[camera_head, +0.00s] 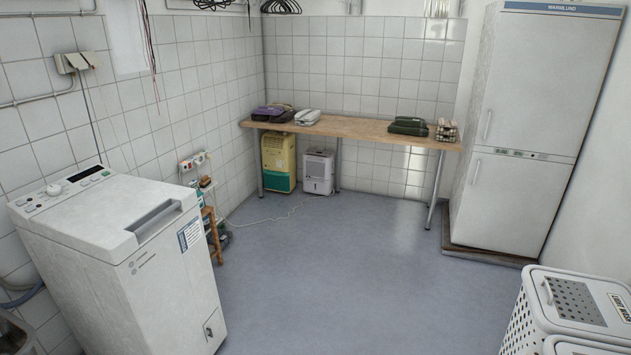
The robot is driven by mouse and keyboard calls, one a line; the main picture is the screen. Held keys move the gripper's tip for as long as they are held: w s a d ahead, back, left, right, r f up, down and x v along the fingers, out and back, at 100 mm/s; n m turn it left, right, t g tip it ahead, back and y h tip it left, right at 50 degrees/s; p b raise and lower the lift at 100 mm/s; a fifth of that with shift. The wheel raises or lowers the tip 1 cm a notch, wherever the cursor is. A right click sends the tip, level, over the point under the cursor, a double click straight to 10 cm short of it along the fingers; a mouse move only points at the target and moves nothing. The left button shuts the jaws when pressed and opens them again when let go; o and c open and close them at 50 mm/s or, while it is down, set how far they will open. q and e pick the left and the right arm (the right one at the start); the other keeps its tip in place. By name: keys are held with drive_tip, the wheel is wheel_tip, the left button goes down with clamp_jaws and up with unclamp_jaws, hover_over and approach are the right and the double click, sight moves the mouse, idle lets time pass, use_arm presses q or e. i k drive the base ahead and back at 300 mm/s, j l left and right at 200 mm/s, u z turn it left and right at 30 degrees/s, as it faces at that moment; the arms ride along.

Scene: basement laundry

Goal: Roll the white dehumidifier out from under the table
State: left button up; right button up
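The white dehumidifier (318,173) stands upright on the floor under the wooden table (362,130), against the back wall. It is a small white box with a grey grille low on its front. A metal table leg (338,165) stands close at its right side. A yellow and green unit (279,163) stands just to its left, also under the table. A pale cord (268,219) runs over the floor in front of it. Neither of my grippers is in view.
A white washing machine (120,255) fills the left front. A tall fridge (530,130) stands at the right on a brown base. White laundry baskets (568,308) are at the lower right. The grey floor (350,275) between them is clear. Several items lie on the table.

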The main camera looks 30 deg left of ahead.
sight(317, 164)
drive_tip(key=i+j+u, duration=0.4)
drive_tip(key=i+j, duration=0.4)
drive_tip(key=i, duration=0.5)
drive_tip(key=i+j, duration=0.15)
drive_tip(key=i, duration=0.45)
drive_tip(key=i+j, duration=0.2)
drive_tip(key=i, duration=0.45)
drive_tip(key=i+u, duration=0.25)
drive_tip(key=i, duration=0.25)
drive_tip(key=i+u, duration=0.25)
drive_tip(key=i, duration=0.2)
drive_tip(key=i+l+u, duration=0.2)
drive_tip(key=i, duration=0.3)
drive_tip(key=i+l+u, duration=0.1)
drive_tip(key=i+u, duration=0.15)
drive_tip(key=i, duration=0.2)
